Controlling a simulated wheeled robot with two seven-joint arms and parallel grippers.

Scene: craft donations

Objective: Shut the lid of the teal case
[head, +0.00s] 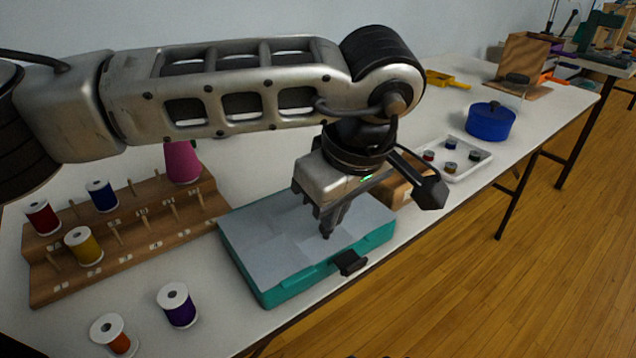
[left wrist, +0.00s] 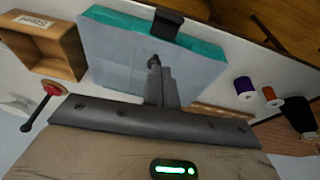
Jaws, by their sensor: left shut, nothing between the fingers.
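The teal case (head: 285,293) lies on the white table, with its pale translucent lid (head: 262,245) lying flat across its top and a black latch (head: 350,263) at the front edge. My left gripper (head: 326,235) is shut and empty, pointing down at the lid near its right half. I cannot tell whether the fingertips touch the lid. In the left wrist view, the shut fingers (left wrist: 154,63) appear over the lid (left wrist: 140,60), with the latch (left wrist: 166,23) beyond. My right gripper is not in view.
A wooden spool rack (head: 130,235) stands left of the case. Loose purple (head: 177,305) and orange (head: 113,337) spools stand in front of the rack. A wooden box (head: 396,192), a white tray (head: 455,170) of small spools and a blue pot (head: 490,121) are to the right.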

